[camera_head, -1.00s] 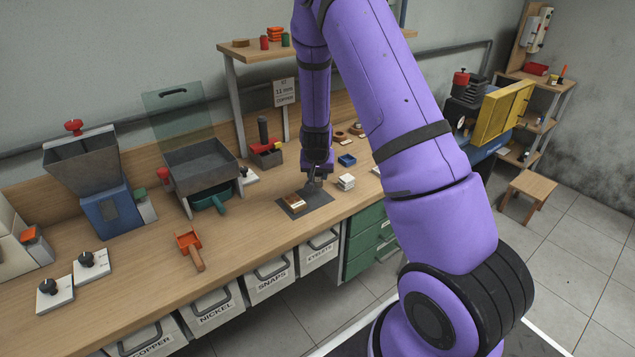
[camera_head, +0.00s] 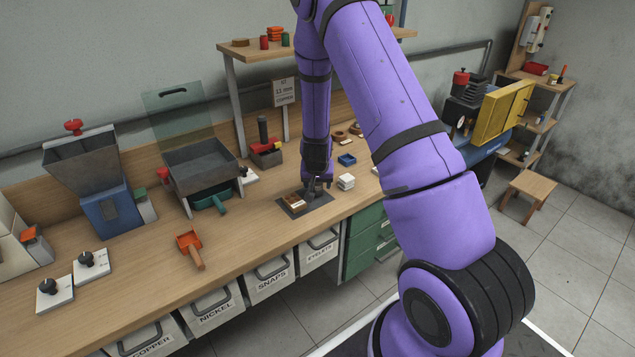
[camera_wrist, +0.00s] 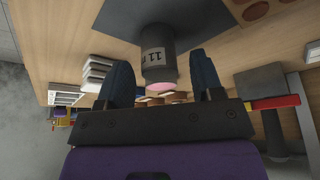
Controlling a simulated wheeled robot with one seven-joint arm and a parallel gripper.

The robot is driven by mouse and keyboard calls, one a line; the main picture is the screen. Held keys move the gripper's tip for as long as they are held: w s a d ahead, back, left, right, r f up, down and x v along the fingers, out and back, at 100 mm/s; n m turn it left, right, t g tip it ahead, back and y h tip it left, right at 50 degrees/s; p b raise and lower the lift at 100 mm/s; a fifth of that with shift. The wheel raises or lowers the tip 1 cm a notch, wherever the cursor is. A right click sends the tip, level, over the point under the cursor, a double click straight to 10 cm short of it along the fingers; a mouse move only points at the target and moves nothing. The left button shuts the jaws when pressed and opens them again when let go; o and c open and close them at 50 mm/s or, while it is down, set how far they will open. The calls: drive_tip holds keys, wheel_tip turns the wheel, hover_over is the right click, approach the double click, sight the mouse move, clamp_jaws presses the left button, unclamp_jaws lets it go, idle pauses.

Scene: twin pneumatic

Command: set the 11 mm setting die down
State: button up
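The 11 mm setting die (camera_wrist: 157,58) is a dark grey cylinder with a pale label reading "11" and a pink end face. In the wrist view it stands between the two fingers of my gripper (camera_wrist: 162,85), its wide foot against the dark mat (camera_wrist: 205,22). A narrow gap shows between the die and each finger, so my gripper looks open around it. In the head view my gripper (camera_head: 314,186) is low over the mat (camera_head: 322,200); the die is not clearly visible there.
A white stack (camera_head: 346,181) and a blue tray (camera_head: 347,160) are close on the right. A red-and-black press (camera_head: 265,150) stands behind. The bench front left of the mat is clear, up to an orange scoop (camera_head: 190,245).

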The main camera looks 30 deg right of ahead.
drive_tip(key=s+a+r+n+y, duration=0.1)
drive_tip(key=s+a+r, duration=0.35)
drive_tip(key=r, duration=0.55)
drive_tip(key=s+a+r+n+t+y, duration=0.15)
drive_tip(key=s+a+r, duration=0.3)
drive_tip(key=r, duration=0.65)
drive_tip(key=s+a+r+n+g+y, duration=0.1)
drive_tip(key=s+a+r, duration=0.3)
drive_tip(key=r, duration=0.6)
drive_tip(key=s+a+r+n, duration=0.1)
drive_tip(key=s+r, duration=0.2)
drive_tip(key=s, duration=0.4)
drive_tip(key=s+a+r+n, duration=0.1)
drive_tip(key=s+r, duration=0.2)
drive_tip(key=s, duration=0.4)
drive_tip(key=s+r+n+t, duration=0.1)
drive_tip(key=s+r+n, duration=0.1)
drive_tip(key=s, duration=0.5)
drive_tip(key=shift+s+a+r+h, duration=0.2)
drive_tip(key=shift+a+r+h, duration=0.2)
drive_tip(key=shift+r, duration=0.25)
